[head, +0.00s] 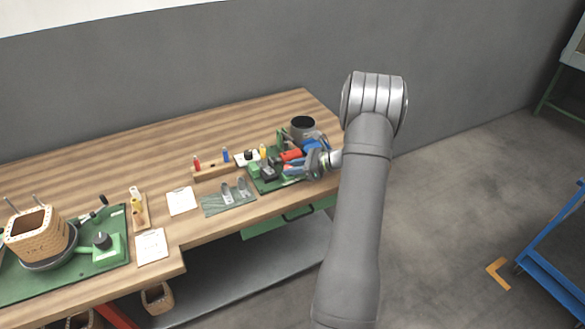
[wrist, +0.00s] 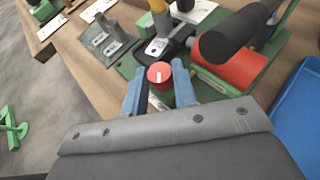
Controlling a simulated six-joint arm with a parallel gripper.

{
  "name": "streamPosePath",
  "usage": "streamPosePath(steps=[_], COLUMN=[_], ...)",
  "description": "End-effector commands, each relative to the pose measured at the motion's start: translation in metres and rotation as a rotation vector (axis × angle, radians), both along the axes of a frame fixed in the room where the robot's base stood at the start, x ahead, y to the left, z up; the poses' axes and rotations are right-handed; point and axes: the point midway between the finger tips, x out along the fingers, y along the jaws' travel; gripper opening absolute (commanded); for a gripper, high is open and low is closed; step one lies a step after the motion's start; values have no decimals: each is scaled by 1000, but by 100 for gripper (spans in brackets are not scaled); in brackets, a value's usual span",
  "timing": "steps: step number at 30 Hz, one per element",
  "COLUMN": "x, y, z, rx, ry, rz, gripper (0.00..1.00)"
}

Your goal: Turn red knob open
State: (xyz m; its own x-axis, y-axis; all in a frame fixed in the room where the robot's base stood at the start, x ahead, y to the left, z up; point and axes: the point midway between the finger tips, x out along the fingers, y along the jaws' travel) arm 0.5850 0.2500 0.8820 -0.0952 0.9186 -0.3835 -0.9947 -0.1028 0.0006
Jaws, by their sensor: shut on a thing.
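The red knob (wrist: 160,74) shows in the wrist view as a round red cap with a pale mark across its top. My gripper (wrist: 160,92) has its two blue fingers on either side of the knob and is shut on it. In the head view my gripper (head: 305,165) is at the right end of the bench, over the green mat (head: 262,186). The knob's lower part is hidden between the fingers. In the head view I cannot clearly make out the knob behind my gripper.
A black and yellow device (wrist: 160,40) is just beyond the knob.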

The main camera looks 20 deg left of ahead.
Motion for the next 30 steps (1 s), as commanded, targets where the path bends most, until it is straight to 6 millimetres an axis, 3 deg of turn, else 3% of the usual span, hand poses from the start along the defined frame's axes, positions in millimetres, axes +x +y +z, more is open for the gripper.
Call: streamPosePath(steps=[15,16,19,30], x=[0,0,0,1], y=[0,0,0,-4], z=[0,1,0,2], rx=[2,2,1,1], ry=[0,0,0,-1], rz=[25,25,25,23], gripper=[3,28,47,48])
